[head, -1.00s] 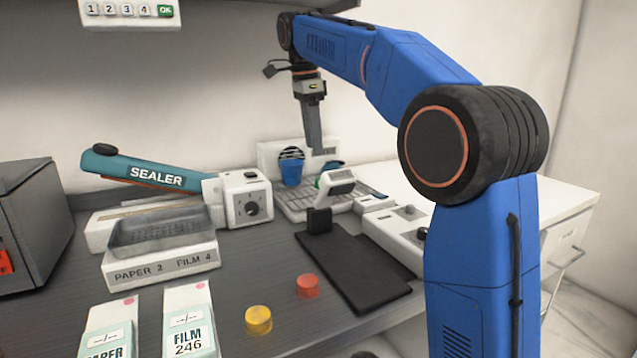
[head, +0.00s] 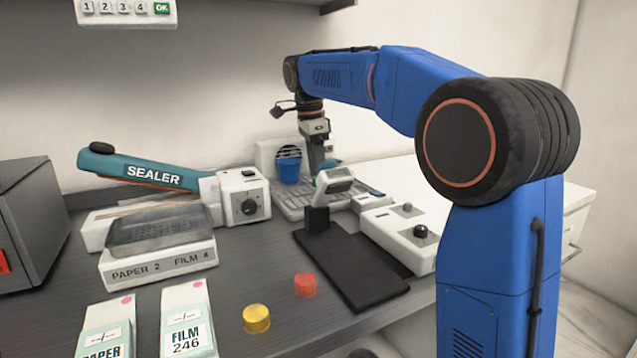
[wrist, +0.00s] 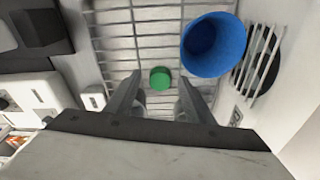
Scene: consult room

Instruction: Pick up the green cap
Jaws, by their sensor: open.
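The green cap (wrist: 160,78) shows in the wrist view as a small round disc on the wire grid. It lies between and just beyond the two finger tips of my gripper (wrist: 160,88), with space on both sides. My gripper is open and empty. In the head view my gripper (head: 317,165) points down over the grid, right of the blue cup (head: 289,168). Its tips are partly hidden behind a white device with a screen, and I cannot make out the cap clearly there.
The blue cup (wrist: 213,45) stands close to the right finger, beside a vented white wall. The white device (head: 334,181) stands in front of the grid rack (head: 293,204). A dark mat (head: 352,268), a red cap (head: 305,284) and a yellow cap (head: 257,318) are nearer the front.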

